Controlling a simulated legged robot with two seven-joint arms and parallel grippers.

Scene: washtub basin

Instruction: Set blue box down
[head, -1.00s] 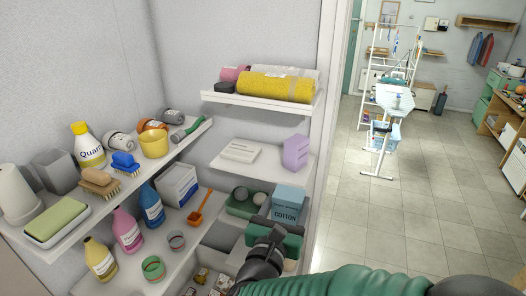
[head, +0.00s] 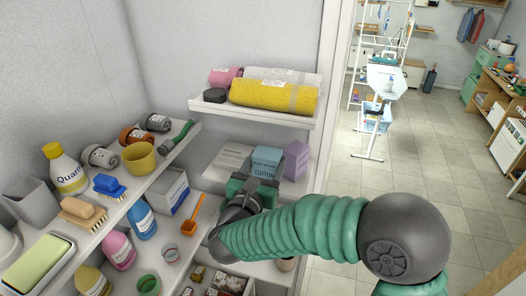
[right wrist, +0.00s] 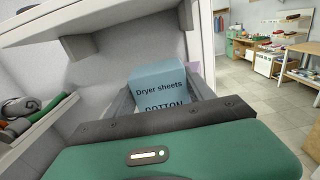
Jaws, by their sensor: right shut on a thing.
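The blue box (head: 267,160) is a light blue carton marked COTTON. In the right wrist view the blue box (right wrist: 163,87) also reads "Dryer sheets". My right gripper (head: 258,180) is shut on it, with fingers on both sides in the right wrist view (right wrist: 160,100). My left gripper is not in view.
An upper shelf (head: 255,113) with a yellow roll (head: 272,97) overhangs from behind. A lower shelf on the left holds bottles, an orange scoop (head: 193,215) and a white carton (head: 170,192). Open tiled floor lies to the right.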

